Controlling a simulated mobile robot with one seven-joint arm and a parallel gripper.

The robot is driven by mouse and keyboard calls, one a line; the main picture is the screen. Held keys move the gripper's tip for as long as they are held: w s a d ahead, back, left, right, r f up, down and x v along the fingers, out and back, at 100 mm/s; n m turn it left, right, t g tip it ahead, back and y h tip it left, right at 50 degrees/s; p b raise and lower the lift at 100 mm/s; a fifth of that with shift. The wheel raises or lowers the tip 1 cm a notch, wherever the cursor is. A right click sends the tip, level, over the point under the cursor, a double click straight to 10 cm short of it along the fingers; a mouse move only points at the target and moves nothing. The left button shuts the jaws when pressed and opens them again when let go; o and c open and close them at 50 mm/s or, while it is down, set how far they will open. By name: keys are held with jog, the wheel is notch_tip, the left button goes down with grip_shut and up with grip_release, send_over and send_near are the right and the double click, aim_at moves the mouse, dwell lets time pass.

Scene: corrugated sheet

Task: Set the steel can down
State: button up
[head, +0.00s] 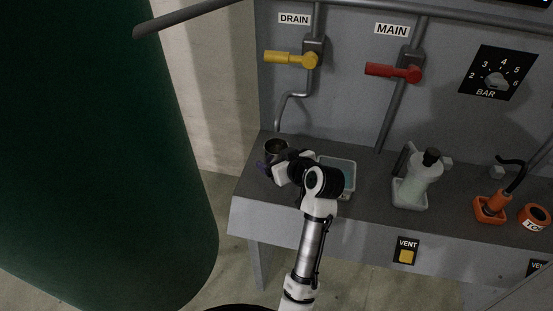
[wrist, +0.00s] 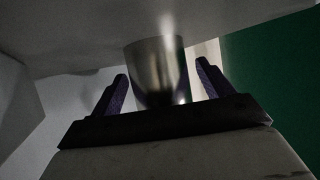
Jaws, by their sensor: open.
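The steel can (head: 277,149) is upright at the left end of the grey bench, below the DRAIN pipe, with its open mouth showing. In the wrist view the can (wrist: 157,72) is between the two dark purple fingers of my gripper (wrist: 162,85), with a visible gap on each side. Its far end meets the grey bench surface in that view. In the head view my gripper (head: 269,163) is at the can's near side, open, and my wrist hides part of the can's lower side.
A clear tray (head: 349,180) is just right of my wrist. A pale bottle (head: 424,175) stands in a holder farther right, then orange items (head: 490,208). The yellow DRAIN lever (head: 290,58) and red MAIN lever (head: 393,71) are above. A big green cylinder (head: 90,150) stands left.

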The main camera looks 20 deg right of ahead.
jog(key=b+v, duration=0.2)
jog(key=v, duration=0.9)
